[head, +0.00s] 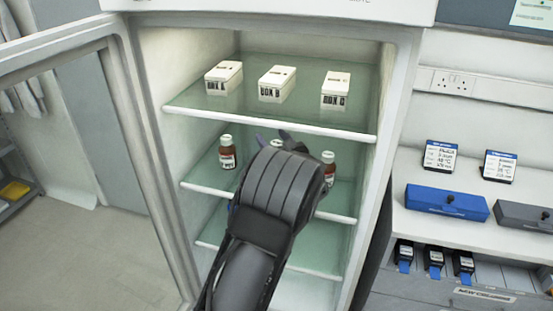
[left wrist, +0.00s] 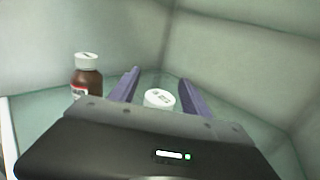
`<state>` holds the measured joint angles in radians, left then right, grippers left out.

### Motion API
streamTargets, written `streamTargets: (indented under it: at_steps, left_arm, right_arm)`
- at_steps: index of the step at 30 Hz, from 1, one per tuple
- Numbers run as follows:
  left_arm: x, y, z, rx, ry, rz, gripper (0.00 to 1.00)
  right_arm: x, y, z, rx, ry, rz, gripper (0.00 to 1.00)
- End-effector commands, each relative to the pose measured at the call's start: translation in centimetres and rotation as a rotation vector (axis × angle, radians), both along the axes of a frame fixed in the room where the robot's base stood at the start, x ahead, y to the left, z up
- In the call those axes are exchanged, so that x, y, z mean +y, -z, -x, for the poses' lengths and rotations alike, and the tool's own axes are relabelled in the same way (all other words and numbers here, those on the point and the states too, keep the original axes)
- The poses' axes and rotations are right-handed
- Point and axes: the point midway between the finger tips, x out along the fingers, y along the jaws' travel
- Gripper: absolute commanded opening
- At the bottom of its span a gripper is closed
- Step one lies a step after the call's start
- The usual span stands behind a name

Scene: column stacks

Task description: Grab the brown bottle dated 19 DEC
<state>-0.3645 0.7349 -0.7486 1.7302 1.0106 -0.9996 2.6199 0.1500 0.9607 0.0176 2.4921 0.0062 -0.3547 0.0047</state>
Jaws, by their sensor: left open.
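A brown bottle (head: 227,152) with a white cap stands upright at the left of the fridge's middle shelf. Another brown bottle (head: 328,168) stands at the right, partly behind my arm. My left gripper (head: 273,140) is open over the middle of that shelf. In the left wrist view, a white cap (left wrist: 159,98) shows between the open fingers; my gripper's body hides whatever is below it. A brown bottle (left wrist: 87,82) with a red and white label stands left of the fingers, apart from them. I cannot read a date on any bottle. My right gripper is not in view.
White boxes (head: 277,84) stand on the glass top shelf (head: 300,112), just above my gripper. The fridge door (head: 125,120) is open at left. The counter at right holds a blue box (head: 447,203), a grey box (head: 525,215) and small label cards.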

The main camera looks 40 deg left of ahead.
Motion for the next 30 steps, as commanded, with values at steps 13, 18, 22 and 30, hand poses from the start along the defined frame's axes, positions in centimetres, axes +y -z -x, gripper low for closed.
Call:
streamTargets:
  at_steps: [13,18,22,30]
  left_arm:
    - [-0.03,-0.01,0.02,0.000,0.000,0.000,0.46]
    - [-0.03,-0.01,0.02,0.000,0.000,0.000,0.32]
    - [-0.03,-0.01,0.02,0.000,0.000,0.000,0.22]
    - [-0.04,-0.02,0.01,0.000,0.000,0.000,0.00]
  right_arm:
    - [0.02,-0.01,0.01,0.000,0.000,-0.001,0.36]
    - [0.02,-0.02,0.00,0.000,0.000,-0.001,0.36]
    - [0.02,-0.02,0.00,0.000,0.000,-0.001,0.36]
    - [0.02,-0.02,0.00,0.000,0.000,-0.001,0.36]
